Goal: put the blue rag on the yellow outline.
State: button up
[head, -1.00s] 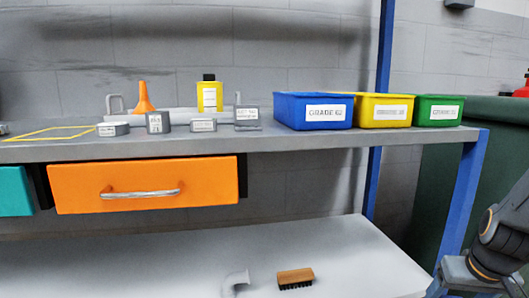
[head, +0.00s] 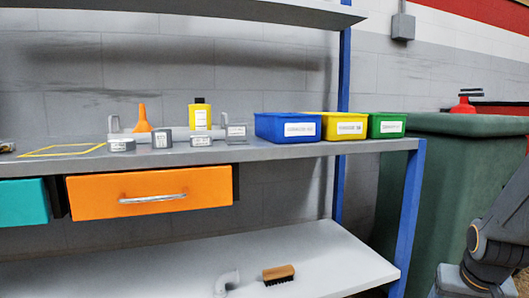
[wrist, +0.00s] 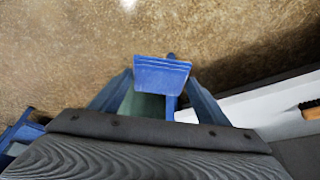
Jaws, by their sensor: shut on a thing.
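The blue rag (wrist: 162,74) shows in the wrist view as a small folded blue piece. My gripper (wrist: 158,92) is shut on it, with the rag sticking out beyond the fingertips over the brown floor. The yellow outline (head: 62,151) lies flat on the left part of the grey bench top in the head view, and no object is seen inside it. In the head view only part of my arm shows at the lower right; my gripper and the rag are out of that view.
Small grey blocks (head: 162,138), an orange funnel (head: 141,119) and a yellow bottle (head: 200,118) stand right of the outline. Blue (head: 288,128), yellow (head: 337,126) and green (head: 387,125) bins follow. A brush (head: 278,273) lies on the lower shelf. A green container (head: 460,190) stands right.

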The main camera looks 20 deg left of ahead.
aim_at(68, 149)
jog(key=z, duration=0.1)
jog(key=k, duration=0.7)
jog(key=u, duration=1.55)
